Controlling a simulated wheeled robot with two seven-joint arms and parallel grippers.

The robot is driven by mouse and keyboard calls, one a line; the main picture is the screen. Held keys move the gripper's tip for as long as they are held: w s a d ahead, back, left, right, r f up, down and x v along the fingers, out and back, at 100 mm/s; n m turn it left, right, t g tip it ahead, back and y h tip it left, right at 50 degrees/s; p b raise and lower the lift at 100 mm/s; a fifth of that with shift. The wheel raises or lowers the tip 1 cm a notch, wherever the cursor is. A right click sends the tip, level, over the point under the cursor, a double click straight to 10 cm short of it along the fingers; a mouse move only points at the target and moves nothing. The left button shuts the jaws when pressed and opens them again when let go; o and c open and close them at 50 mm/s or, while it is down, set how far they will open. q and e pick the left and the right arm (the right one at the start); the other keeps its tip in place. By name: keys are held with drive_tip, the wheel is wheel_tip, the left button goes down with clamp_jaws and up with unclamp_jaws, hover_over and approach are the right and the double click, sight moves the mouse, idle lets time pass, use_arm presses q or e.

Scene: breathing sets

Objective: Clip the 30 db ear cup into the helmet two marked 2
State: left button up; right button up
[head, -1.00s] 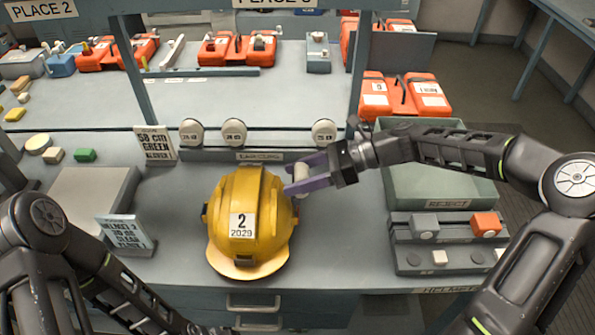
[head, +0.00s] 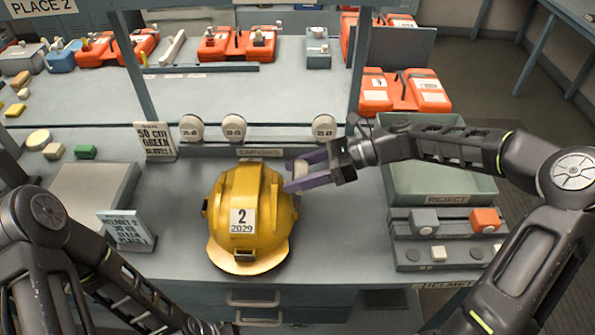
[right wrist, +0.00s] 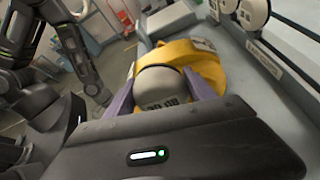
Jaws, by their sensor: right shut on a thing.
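The yellow helmet (head: 222,208) marked 2 and 2029 stands upright on the bench in the head view, brim toward me. My right gripper (head: 293,172) is at its right side, its purple fingers shut on a pale grey ear cup (head: 302,168). In the right wrist view the ear cup (right wrist: 168,88) sits between the fingers, its dark lettering upside down and hard to read. The helmet (right wrist: 202,60) is just beyond it. I cannot tell whether the cup touches the helmet. My left arm shows at the lower left; its gripper fingers are not visible.
Several round ear cups (head: 235,128) stand on a rack behind the helmet. A green-grey reject bin (head: 445,180) and a holder with grey and orange blocks (head: 455,243) are at right. A helmet 2 card (head: 127,230) and a grey box (head: 92,195) are at left.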

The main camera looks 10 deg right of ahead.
drive_tip(key=shift+p, duration=0.55)
idle(1.1)
drive_tip(key=shift+f+b, duration=0.65)
drive_tip(key=shift+f, duration=1.45)
idle(0.3)
drive_tip(key=o, duration=1.5)
drive_tip(key=b+v, duration=0.1)
drive_tip(key=v, duration=0.6)
drive_tip(key=shift+d+r+b, duration=0.1)
drive_tip(key=shift+d+b, duration=0.2)
drive_tip(key=shift+d, duration=0.1)
